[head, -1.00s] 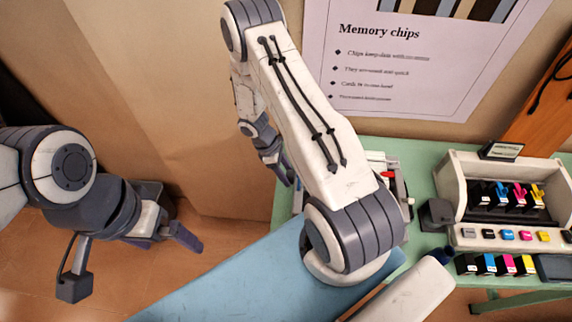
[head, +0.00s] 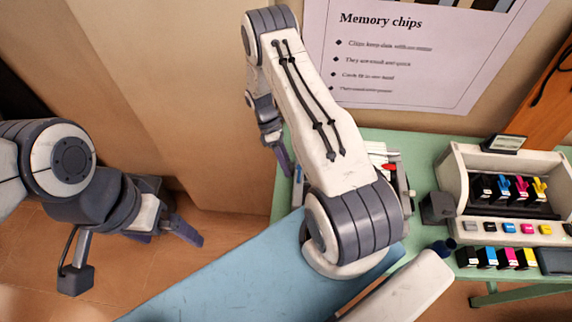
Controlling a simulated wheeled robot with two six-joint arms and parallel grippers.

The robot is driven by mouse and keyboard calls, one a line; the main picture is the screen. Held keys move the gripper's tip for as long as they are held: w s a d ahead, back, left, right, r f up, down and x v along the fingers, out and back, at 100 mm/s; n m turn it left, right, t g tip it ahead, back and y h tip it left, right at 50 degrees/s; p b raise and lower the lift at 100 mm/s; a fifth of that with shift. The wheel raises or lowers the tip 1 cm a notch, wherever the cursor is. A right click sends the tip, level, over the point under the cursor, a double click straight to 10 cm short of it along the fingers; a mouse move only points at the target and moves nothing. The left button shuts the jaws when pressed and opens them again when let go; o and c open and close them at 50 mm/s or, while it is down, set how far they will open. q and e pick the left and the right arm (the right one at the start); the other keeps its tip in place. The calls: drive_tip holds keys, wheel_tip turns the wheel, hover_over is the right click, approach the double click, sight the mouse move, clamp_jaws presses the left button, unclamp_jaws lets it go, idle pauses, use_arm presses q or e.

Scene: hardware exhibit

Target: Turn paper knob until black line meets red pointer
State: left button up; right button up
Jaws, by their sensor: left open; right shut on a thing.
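A white and grey machine (head: 392,160) with a red part (head: 389,168) stands on the green table, mostly hidden behind my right arm. I cannot tell whether the red part is the red pointer. The black line does not show. My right gripper (head: 281,157) points down at the machine's left end, at the table's left edge. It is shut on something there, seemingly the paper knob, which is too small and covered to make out. My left gripper (head: 172,229) is open and empty, low on the left, away from the table.
A white printer unit (head: 452,180) with coloured cartridges stands on the table (head: 425,150) at the right. Several more cartridges (head: 508,258) lie in front. A dark block (head: 437,208) sits beside it. A wall poster (head: 400,60) hangs behind. Open floor lies at the left.

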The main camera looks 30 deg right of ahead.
drive_tip(key=o, duration=1.4)
